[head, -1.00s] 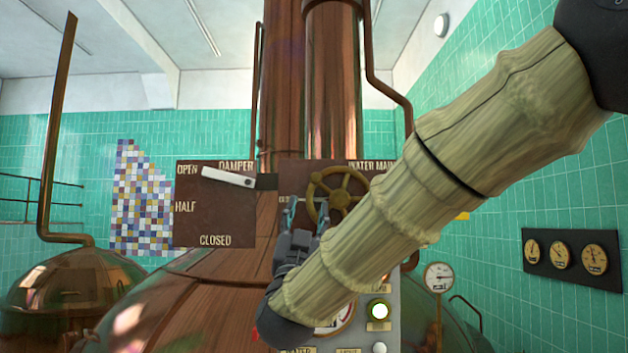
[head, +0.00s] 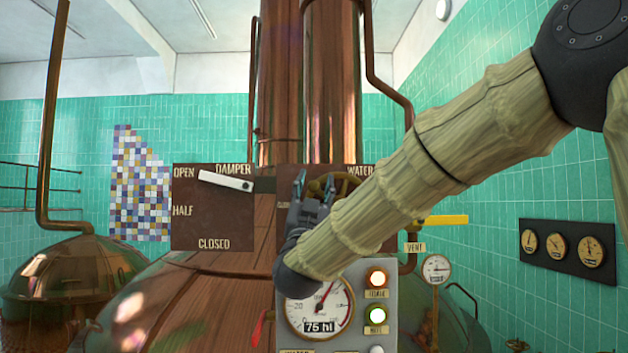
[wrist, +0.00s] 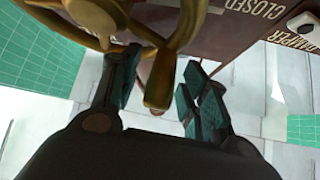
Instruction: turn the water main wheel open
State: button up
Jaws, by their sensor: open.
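The brass water main wheel (head: 345,182) is on the dark panel right of the damper plate. In the head view my arm and gripper hide most of it, so its spokes and marking cannot be read. My gripper (head: 314,180) is open at the wheel's left side, with its fingers pointing up. In the wrist view the wheel (wrist: 158,92) fills the top, and a rounded brass part of it hangs between the open fingers of my gripper (wrist: 165,78). The fingers are apart on either side; whether one touches the brass, I cannot tell.
The damper plate (head: 212,222) with its pale lever (head: 226,181) near OPEN is just left. Below my forearm is a grey box with a gauge (head: 320,306) and lit lamps. A yellow vent lever (head: 446,220) sticks out at right. A copper kettle (head: 70,268) stands at left.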

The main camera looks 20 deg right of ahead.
jog(key=shift+w+d+r, duration=0.1)
jog(key=shift+w, duration=0.05)
grip_shut()
dwell(0.4)
